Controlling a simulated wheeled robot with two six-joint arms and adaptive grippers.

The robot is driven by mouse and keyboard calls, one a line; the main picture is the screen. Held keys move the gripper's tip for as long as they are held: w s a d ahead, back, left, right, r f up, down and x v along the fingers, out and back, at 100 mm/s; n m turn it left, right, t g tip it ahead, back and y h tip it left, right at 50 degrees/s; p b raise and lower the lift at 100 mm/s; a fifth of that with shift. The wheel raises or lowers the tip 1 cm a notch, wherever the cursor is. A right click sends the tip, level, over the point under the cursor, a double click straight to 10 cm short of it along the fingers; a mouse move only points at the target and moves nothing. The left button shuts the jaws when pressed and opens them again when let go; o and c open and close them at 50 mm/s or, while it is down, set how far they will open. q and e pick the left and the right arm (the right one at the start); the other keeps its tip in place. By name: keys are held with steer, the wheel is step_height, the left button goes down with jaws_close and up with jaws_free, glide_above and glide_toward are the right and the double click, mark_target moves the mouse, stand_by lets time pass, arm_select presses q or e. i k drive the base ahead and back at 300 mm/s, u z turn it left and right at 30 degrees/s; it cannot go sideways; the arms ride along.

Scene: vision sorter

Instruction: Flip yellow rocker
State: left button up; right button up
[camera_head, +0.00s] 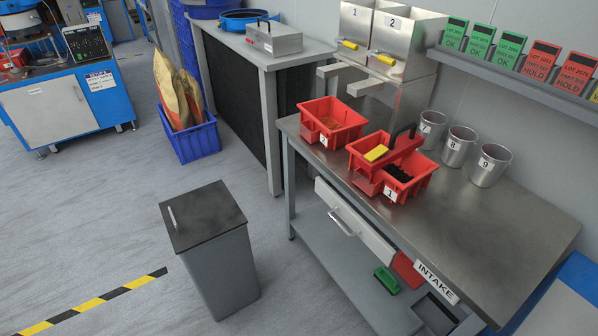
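I cannot pick out a yellow rocker for certain. A black control panel (86,41) with small switches sits on the blue and grey machine (62,112) at the far left; its switches are too small to tell apart. Other yellow parts show: a yellow block (376,153) on red bin 1 (420,182), and yellow handles on hopper 1 (346,44) and hopper 2 (382,58). Neither of my grippers is in view.
A steel table (480,225) with an INTAKE label stands at the right, holding red bin 2 (345,115) and metal cups 7, 8 and 9 (489,166). A grey lidded bin (215,265) stands on the floor. Open floor (80,210) lies at the left.

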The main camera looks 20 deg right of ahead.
mark_target(377, 152)
steer(key=z, duration=0.4)
steer(key=i, duration=0.45)
steer(key=z, duration=0.45)
